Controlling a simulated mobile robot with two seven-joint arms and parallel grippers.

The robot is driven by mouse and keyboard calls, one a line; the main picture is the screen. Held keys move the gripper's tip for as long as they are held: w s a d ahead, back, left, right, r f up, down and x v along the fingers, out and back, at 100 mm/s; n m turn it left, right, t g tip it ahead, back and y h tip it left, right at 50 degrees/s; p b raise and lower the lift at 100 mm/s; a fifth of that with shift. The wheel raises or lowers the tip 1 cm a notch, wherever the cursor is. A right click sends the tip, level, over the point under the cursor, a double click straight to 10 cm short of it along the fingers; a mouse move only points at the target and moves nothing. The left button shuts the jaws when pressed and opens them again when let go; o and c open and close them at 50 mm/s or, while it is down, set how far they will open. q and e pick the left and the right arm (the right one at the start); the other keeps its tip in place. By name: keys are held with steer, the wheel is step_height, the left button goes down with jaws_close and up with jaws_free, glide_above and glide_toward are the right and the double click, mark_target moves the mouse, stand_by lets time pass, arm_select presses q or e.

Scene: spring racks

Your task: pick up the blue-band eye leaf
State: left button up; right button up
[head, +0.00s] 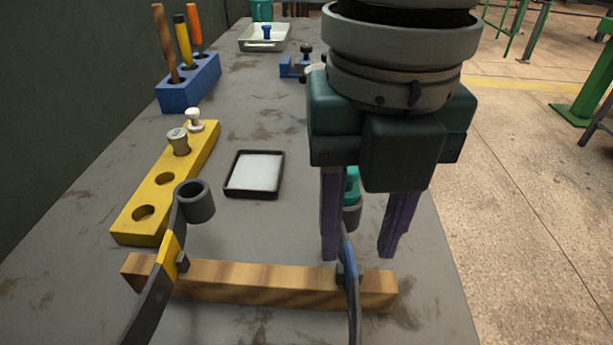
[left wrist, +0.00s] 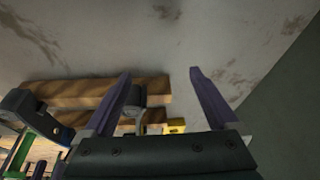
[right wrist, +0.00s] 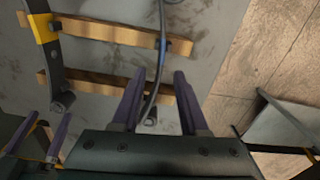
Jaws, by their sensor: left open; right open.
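The blue-band eye leaf (head: 349,260), a dark curved strip with a blue band, rests across a wooden bar (head: 270,275) in the head view. Its upper part is largely hidden by my right gripper (head: 358,257). That gripper is open, its purple fingers pointing down on either side of the leaf. In the right wrist view the leaf (right wrist: 161,30) runs between the open fingertips (right wrist: 158,72); contact cannot be told. My left gripper (left wrist: 158,75) is open in its own wrist view and outside the head view. A grey eye shows beyond its fingers; its band is unclear.
A yellow-band eye leaf (head: 172,250) rests on the bar to the left. A second wooden bar (right wrist: 100,85) shows in the right wrist view. A yellow holed block (head: 165,185), a black-rimmed tray (head: 228,187) and a blue tool block (head: 192,85) stand farther back.

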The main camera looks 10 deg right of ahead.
mark_target(353, 275)
step_height(353, 275, down, 7)
steer(key=shift+d+r+b, duration=0.1)
steer(key=shift+b, duration=0.4)
jaws_close()
stand_by(1.2)
